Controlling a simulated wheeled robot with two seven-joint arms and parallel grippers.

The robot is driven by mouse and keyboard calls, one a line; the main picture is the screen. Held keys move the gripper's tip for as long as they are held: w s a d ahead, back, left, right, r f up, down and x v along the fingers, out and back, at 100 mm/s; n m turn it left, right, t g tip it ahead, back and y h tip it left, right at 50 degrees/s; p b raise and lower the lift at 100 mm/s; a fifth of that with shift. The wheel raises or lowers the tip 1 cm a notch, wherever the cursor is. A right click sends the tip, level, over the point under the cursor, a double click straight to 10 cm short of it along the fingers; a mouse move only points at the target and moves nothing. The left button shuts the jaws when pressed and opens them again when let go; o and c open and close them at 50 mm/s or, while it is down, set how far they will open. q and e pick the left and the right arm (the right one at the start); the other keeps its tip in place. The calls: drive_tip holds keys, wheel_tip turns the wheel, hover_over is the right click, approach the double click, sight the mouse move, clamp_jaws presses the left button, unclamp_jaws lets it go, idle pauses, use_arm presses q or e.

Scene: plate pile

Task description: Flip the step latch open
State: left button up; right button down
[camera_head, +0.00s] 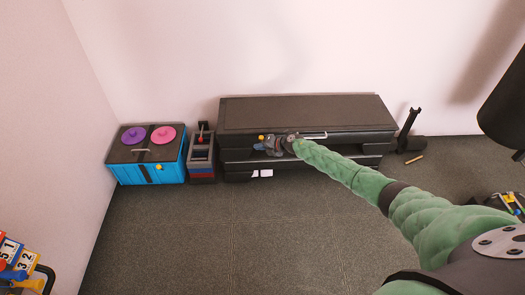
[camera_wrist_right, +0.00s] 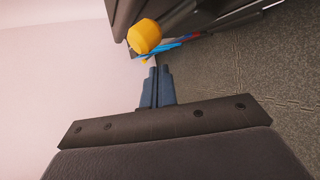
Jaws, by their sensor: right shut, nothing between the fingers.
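The dark step unit (camera_head: 300,112) stands against the back wall. A yellow knob (camera_head: 261,137), which looks like the latch's end, shows at its front left; in the right wrist view the knob (camera_wrist_right: 145,36) is large, just beyond and slightly left of the fingertips. My right gripper (camera_head: 264,146) reaches to the unit's front, and in the wrist view its blue-grey fingers (camera_wrist_right: 160,69) are shut with nothing between them. A gap seems to separate the fingertips from the knob; contact cannot be told. The gripper and arm hide part of the unit's front. My left gripper is not in view.
A blue box (camera_head: 150,172) with purple and pink discs on top and a small red-handled unit (camera_head: 201,155) stand left of the step. A pale bar (camera_head: 314,135) runs along its front edge. A black stand (camera_head: 409,130) is at right. The floor (camera_head: 200,235) in front is clear.

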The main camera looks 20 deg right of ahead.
drive_tip(key=shift+w+d+r, duration=0.5)
drive_tip(key=shift+w+d, duration=0.15)
drive_tip(key=shift+d, duration=0.2)
drive_tip(key=shift+d+b, duration=0.1)
drive_tip(key=shift+b, duration=0.55)
drive_tip(key=shift+y, duration=0.3)
